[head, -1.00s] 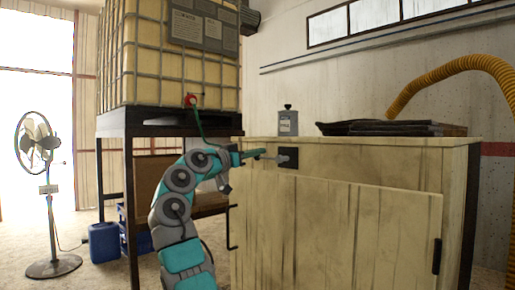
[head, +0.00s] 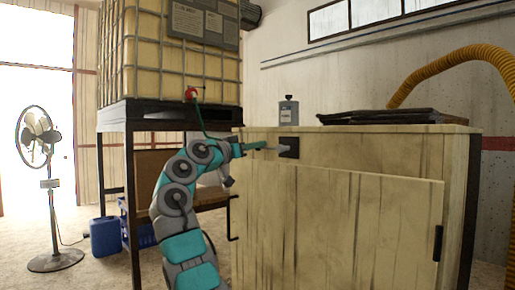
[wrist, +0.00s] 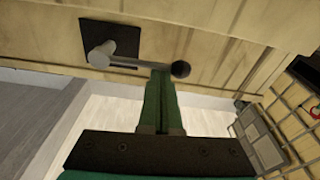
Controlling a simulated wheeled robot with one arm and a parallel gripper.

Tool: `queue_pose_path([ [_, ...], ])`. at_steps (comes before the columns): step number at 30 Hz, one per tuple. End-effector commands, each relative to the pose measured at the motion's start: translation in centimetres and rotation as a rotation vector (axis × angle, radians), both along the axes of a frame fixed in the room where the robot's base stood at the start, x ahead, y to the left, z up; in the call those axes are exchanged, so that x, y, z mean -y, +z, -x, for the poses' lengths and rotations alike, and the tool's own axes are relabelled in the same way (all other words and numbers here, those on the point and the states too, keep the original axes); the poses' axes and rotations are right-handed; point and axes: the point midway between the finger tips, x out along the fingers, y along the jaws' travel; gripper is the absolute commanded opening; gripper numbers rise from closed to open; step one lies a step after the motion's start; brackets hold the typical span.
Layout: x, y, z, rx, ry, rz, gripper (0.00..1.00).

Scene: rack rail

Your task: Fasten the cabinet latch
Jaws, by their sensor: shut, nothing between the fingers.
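The latch shows in the head view as a dark square plate (head: 289,148) with a grey lever, high on the front of the pale wooden cabinet (head: 268,200). In the wrist view the plate (wrist: 112,38) bears a grey lever (wrist: 125,62) that runs right, roughly level, to a dark round knob (wrist: 180,69). My gripper (wrist: 160,75) is shut and empty, its tips at the lever just left of the knob. They seem to touch or nearly touch it; the exact contact is hard to tell. In the head view my gripper (head: 262,146) is left of the plate.
A door panel (head: 370,220) with a black handle (head: 438,243) fills the cabinet's lower front. A caged tank (head: 180,60) on a dark stand and a fan (head: 45,140) are at left.

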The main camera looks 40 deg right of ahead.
Motion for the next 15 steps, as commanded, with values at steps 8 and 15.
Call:
queue_pose_path([
  [8,0.1,-0.7,-0.1,-0.05,-0.001,0.003,0.0],
  [15,0.0,-1.3,0.0,-0.128,-0.002,0.01,0.0],
])
